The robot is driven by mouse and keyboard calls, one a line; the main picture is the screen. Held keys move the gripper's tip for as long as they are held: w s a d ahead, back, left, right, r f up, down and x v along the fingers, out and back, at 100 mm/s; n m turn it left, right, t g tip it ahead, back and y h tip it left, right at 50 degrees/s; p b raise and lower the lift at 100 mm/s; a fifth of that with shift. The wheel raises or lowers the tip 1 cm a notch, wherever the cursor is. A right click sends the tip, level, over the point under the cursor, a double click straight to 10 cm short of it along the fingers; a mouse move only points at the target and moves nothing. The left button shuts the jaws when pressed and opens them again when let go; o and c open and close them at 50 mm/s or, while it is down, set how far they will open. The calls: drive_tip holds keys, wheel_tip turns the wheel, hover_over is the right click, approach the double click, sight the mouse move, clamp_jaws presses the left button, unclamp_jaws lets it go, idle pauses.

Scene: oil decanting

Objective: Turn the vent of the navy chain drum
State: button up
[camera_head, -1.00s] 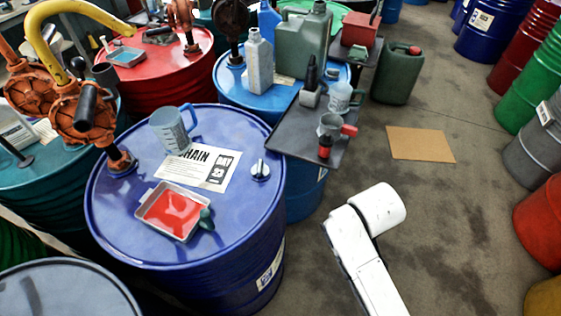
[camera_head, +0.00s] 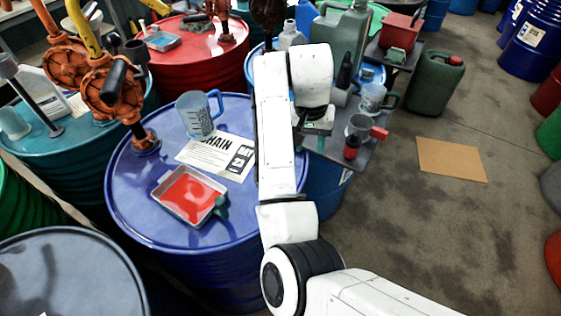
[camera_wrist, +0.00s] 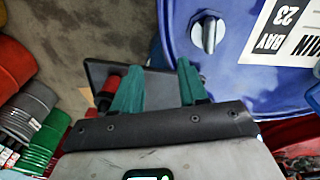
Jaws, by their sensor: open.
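The navy chain drum (camera_head: 135,196) stands at the left of centre in the head view, with a CHAIN label (camera_head: 217,154) on its lid. Its vent, a light grey knob with a raised grip bar, shows on the blue lid in the wrist view (camera_wrist: 208,34). In the head view my arm hides the vent. My gripper (camera_wrist: 158,80) is open and empty, its two green fingers apart. In the wrist view the vent lies beyond the fingertips and to the right, clear of both fingers.
On the lid are a tray of red liquid (camera_head: 187,196), a clear blue measuring jug (camera_head: 196,116) and an orange hand pump (camera_head: 142,140). A dark side tray (camera_head: 345,158) with a red-handled can stands beside the drum. Open floor with a cardboard sheet (camera_head: 451,160) lies right.

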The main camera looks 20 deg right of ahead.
drive_tip(key=w+a+r+y, duration=0.1)
drive_tip(key=w+a+r, duration=0.25)
drive_tip(key=a, duration=0.25)
drive_tip(key=f, duration=0.3)
drive_tip(key=f+b, duration=0.1)
drive_tip(key=f, duration=0.3)
drive_tip(key=f+b, duration=0.1)
drive_tip(key=f, duration=0.2)
drive_tip(key=shift+s+a+f, duration=0.2)
drive_tip(key=shift+s+a, duration=0.05)
drive_tip(key=shift+s, duration=0.1)
drive_tip(key=shift+c, duration=0.2)
clamp_jaws()
